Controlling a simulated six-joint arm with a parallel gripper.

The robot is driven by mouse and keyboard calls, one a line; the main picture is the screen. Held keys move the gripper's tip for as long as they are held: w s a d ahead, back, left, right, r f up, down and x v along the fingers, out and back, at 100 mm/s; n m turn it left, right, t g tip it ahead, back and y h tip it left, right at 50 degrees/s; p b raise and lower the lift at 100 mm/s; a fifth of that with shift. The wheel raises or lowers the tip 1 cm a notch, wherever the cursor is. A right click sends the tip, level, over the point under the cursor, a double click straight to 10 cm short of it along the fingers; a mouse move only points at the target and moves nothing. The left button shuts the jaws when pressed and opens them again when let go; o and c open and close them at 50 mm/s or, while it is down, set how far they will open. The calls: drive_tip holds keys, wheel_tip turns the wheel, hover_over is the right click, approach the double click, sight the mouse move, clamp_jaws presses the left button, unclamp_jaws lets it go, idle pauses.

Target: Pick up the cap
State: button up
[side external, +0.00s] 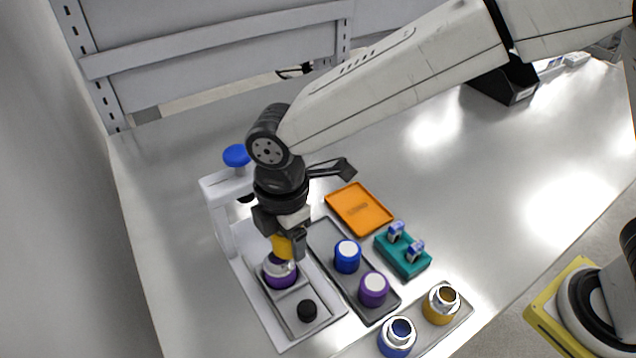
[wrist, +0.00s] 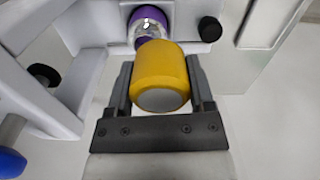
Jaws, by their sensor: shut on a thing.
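My gripper (side external: 289,240) is shut on a yellow cap (side external: 281,247) with a pale grey end. The cap also shows in the wrist view (wrist: 160,72), between the two dark fingers. It is just above a silver-topped purple vessel (side external: 280,272), which sits in a square holder of the white press fixture (side external: 242,262). In the wrist view the vessel's purple and clear metal top (wrist: 147,20) lies just beyond the cap. I cannot tell whether cap and vessel touch. A blue-and-white cap (side external: 347,257) and a purple-and-white cap (side external: 373,289) stand on a grey tray (side external: 386,311).
The fixture's upright with a blue knob (side external: 237,155) is close to my gripper's left. A black knob (side external: 307,310) is at its front.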

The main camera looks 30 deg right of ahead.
drive_tip(key=s+d+r, duration=0.6)
drive_tip(key=s+r, duration=0.1)
drive_tip(key=s, duration=0.3)
drive_tip(key=shift+d+r, duration=0.2)
drive_tip(key=shift+d, duration=0.2)
drive_tip(key=shift+w, duration=0.15)
drive_tip(key=w+d+f+m, duration=0.4)
drive_tip(key=d+m, duration=0.2)
drive_tip(key=d, duration=0.2)
drive_tip(key=w+d+f+m, duration=0.4)
drive_tip(key=w+d+m, duration=0.1)
drive_tip(key=d, duration=0.3)
drive_tip(key=w+d+f+m, duration=0.4)
drive_tip(key=w+d+m, duration=0.1)
drive_tip(key=d+m, duration=0.3)
drive_tip(key=shift+w+d+f, duration=0.2)
drive_tip(key=shift+d+f, duration=0.1)
